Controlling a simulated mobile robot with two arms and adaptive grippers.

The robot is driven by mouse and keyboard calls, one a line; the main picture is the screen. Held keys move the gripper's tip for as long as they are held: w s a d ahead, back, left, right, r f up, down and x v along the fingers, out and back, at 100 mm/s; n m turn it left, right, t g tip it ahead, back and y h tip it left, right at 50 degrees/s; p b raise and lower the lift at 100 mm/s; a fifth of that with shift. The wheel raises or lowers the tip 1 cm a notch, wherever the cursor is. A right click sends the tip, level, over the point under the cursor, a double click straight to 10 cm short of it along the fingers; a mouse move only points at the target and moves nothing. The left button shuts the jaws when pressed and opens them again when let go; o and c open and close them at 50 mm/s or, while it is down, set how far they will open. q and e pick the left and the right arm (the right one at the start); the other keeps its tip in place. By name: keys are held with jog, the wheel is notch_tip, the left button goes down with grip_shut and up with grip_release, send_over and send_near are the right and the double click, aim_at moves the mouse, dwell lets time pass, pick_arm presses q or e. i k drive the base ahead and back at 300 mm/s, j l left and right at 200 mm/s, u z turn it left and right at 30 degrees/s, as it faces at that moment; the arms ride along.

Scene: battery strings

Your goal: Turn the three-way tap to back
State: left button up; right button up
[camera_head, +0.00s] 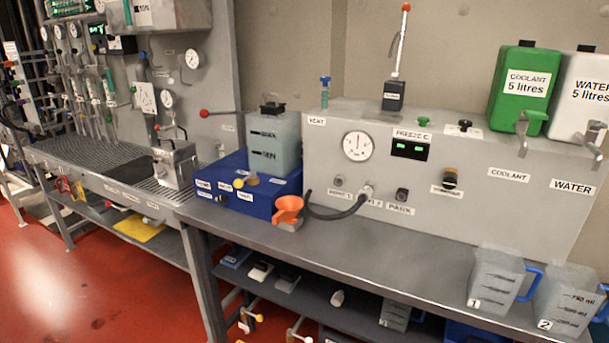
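No part is clearly readable as the three-way tap. A blue box (262,203) under a translucent tank (273,145) carries a small yellow knob (238,183) and several white labels too small to read surely. On the grey panel (480,215) there is a black and brass knob (449,179) above a small label. A tall lever with a red ball (405,7) stands upright on a black block (393,95) on top of the grey panel. Neither of my grippers shows.
A green coolant can (525,85) and a white water can (585,100) stand on the panel. Two jugs (494,280) (565,300) stand at the bench's front right. An orange funnel (288,208) and a black hose (335,213) are near the blue box. The middle bench top (400,250) is clear.

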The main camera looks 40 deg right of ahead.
aim_at(238, 184)
jog(key=z, duration=1.05)
jog(key=i+j+u, duration=0.1)
jog(key=i+u, duration=0.25)
